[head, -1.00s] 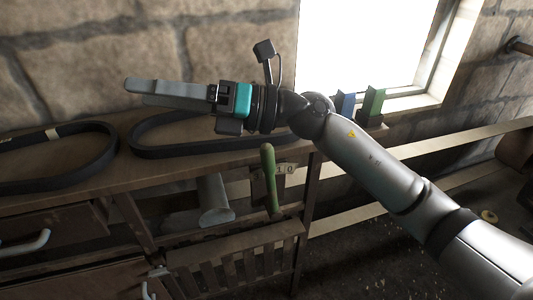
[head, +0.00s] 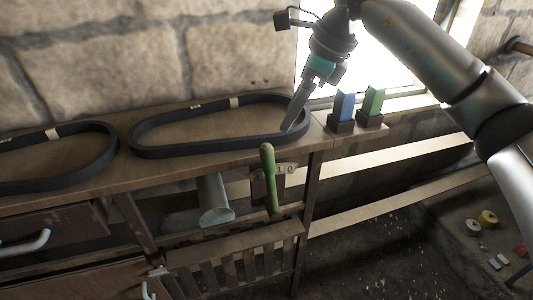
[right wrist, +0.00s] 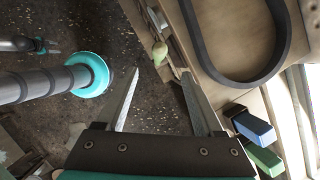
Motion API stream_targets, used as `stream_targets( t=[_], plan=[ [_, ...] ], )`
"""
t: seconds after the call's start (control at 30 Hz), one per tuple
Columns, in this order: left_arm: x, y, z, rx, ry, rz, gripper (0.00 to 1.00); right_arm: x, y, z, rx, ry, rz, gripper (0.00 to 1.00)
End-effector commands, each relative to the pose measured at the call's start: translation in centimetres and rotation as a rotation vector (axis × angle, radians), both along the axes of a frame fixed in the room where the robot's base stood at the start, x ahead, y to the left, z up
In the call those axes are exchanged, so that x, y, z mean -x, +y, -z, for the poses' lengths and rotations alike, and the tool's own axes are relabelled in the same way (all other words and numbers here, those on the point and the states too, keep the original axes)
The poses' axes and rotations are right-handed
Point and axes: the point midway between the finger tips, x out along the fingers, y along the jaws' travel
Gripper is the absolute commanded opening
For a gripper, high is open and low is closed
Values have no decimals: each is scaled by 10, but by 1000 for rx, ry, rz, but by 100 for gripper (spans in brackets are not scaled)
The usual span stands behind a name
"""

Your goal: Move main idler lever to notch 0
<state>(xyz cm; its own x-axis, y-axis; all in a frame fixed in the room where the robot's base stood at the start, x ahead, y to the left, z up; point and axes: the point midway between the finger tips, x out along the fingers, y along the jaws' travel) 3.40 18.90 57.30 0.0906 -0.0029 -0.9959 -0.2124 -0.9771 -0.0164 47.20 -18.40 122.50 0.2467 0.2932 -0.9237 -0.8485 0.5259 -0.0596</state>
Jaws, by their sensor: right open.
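The idler lever with its green handle (head: 268,172) stands nearly upright at the front of the bench, beside a small plate marked 1 and 0 (head: 286,169). The handle's pale green knob (right wrist: 159,52) shows in the right wrist view just beyond the fingertips. My right gripper (head: 289,127) points down above the bench edge, above and slightly right of the lever, and is apart from it. Its fingers (right wrist: 160,73) are open and empty. What looks like my left gripper (right wrist: 46,47) is small at the left of the right wrist view; its jaws are unclear.
Two black belts lie on the bench top (head: 120,180): one at left (head: 60,185), one near the lever (head: 210,148). A blue block (head: 345,105) and a green block (head: 373,102) stand right of the gripper. A grey cylinder (head: 214,200) sits below the bench top.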

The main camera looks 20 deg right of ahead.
Motion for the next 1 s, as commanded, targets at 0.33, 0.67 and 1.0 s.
stream_targets(
  t=[0.33, 0.67, 1.0],
  plan=[
    [0, 0, -1, 0, 0, 0, 50, -18, 24, 70, -3, 4, -3, 69],
    [0, 0, -2, 0, 0, 0, 50, -31, 39, 117, -5, 0, -2, 69],
    [0, 0, -2, 0, 0, 1, 50, -33, 42, 126, -4, -1, -3, 69]
  ],
)
